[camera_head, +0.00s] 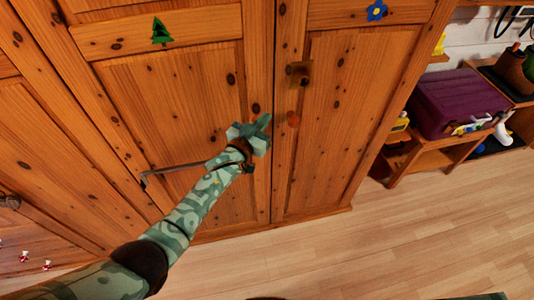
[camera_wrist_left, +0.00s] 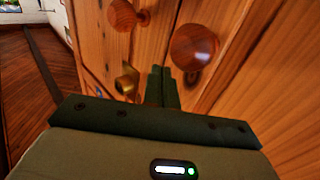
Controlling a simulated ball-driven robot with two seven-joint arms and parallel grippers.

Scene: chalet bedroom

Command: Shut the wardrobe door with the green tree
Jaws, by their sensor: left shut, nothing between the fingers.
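The wardrobe door with the green tree (camera_head: 190,85) is in the middle of the head view, with the green tree (camera_head: 161,31) near its top. It looks flush or nearly flush with the door to its right; I cannot tell if a small gap is left. My left gripper (camera_head: 262,124) is shut and empty, at this door's right edge. In the left wrist view its fingertips (camera_wrist_left: 162,72) point at the wood beside a large round knob (camera_wrist_left: 195,46); I cannot tell if they touch. My right gripper is not in view.
Another wardrobe part with a dark knob (camera_head: 10,201) is at left. A purple box (camera_head: 455,103) sits on a shelf at right. The wood floor (camera_head: 400,235) is clear.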

